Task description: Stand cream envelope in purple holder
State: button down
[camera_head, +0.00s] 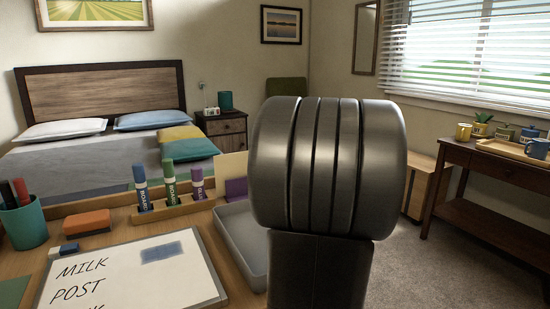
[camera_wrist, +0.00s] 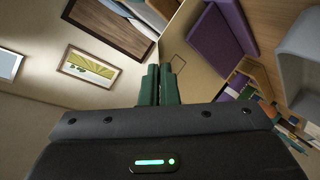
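The cream envelope (camera_head: 231,165) shows upright just left of my arm in the head view, its right part hidden. The purple holder (camera_head: 236,188) is directly below it, also partly hidden. In the wrist view my gripper (camera_wrist: 161,70) has its green fingers close together, with the cream envelope (camera_wrist: 198,78) at their tips, apparently pinched. The purple holder (camera_wrist: 212,42) is close beside the envelope there. I cannot tell whether the envelope's lower edge is inside the holder. My fingers are hidden behind my arm in the head view.
A grey tray (camera_head: 237,246) lies in front of the holder. A wooden marker rack (camera_head: 178,208) stands to its left. A whiteboard (camera_head: 130,277), an orange eraser (camera_head: 87,223) and a teal pen cup (camera_head: 24,225) occupy the desk's left. My arm blocks the right side.

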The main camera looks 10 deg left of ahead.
jog(key=c, duration=1.6)
grip_release()
jog(key=p+v, duration=0.3)
jog(key=v, duration=1.1)
jog(key=shift+a, duration=0.1)
